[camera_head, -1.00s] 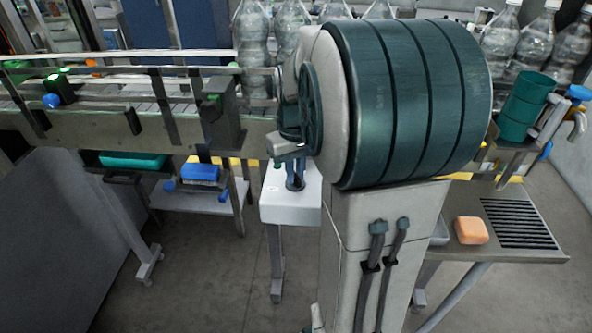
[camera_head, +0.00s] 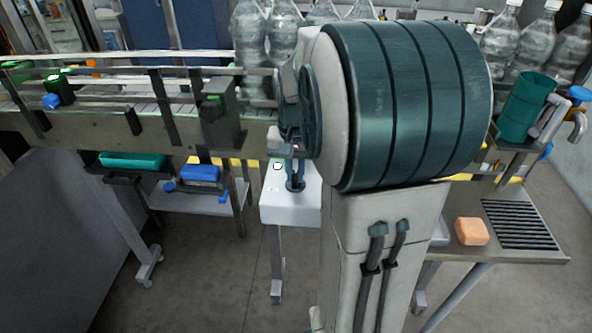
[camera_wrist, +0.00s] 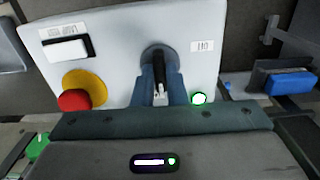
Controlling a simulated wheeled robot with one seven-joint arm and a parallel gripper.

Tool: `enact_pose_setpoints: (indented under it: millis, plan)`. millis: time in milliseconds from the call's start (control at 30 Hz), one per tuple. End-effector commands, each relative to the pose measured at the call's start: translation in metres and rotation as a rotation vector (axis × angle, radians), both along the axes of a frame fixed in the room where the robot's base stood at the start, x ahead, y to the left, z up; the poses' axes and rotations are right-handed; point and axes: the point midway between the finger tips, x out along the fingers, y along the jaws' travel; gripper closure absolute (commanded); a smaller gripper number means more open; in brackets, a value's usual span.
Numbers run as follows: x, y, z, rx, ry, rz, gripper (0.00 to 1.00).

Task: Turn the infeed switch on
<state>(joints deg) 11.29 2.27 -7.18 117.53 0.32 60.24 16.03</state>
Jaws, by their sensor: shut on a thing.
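The infeed switch (camera_wrist: 158,62) is a black rotary knob on a white control box (camera_wrist: 205,25). Its handle lies lengthwise in the wrist view, between my blue fingers. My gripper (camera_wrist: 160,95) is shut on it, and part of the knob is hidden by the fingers. A round lamp (camera_wrist: 199,98) by the "ON" label glows white-green. In the head view the box (camera_head: 285,208) stands left of my arm, with my gripper (camera_head: 295,182) down on its top and the lit lamp (camera_head: 277,167) beside it.
A conveyor (camera_head: 80,127) runs at left. Bottles (camera_head: 250,45) stand behind my arm. An orange block (camera_head: 471,231) lies on the right table.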

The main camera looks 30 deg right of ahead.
Motion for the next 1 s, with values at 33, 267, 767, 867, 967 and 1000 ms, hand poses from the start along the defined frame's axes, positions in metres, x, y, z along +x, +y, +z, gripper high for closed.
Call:
enact_pose_setpoints:
  millis: [33,267,767,867,967,1000]
  plan:
    - [0.000,0.000,0.000,0.001,0.001,-0.005,1.00]
    - [0.000,0.000,0.000,0.000,0.000,-0.008,1.00]
    - [0.000,0.000,0.001,-0.001,-0.001,-0.005,0.66]
    - [0.001,0.000,0.008,-0.001,-0.003,-0.005,0.66]
    - [0.001,0.000,0.023,-0.001,-0.005,-0.005,0.66]
    - [0.001,0.000,0.031,-0.002,-0.006,-0.005,0.66]
